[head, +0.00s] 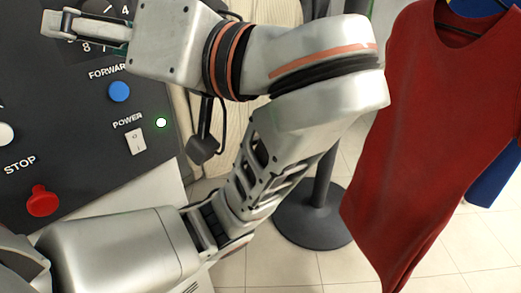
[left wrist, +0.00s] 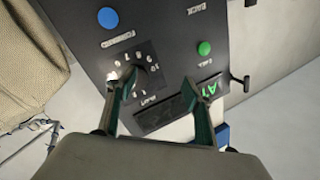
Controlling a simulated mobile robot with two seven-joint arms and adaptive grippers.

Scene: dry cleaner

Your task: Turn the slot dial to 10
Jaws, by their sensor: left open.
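The slot dial (left wrist: 146,76) is a dark knob ringed by white numbers on the black control panel (left wrist: 160,30). In the head view only part of its number ring (head: 122,12) shows; my gripper covers the knob. My left gripper (head: 52,24) is over the dial; its open fingers (left wrist: 150,86) also show in the left wrist view, one on each side of the knob. I cannot tell whether they touch it or which number the dial points to. A small display (left wrist: 165,114) with green characters lies beside the dial, partly behind one finger. My right gripper is not in view.
A green button (left wrist: 204,48) is near the dial. A red garment (head: 445,130) hangs at right.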

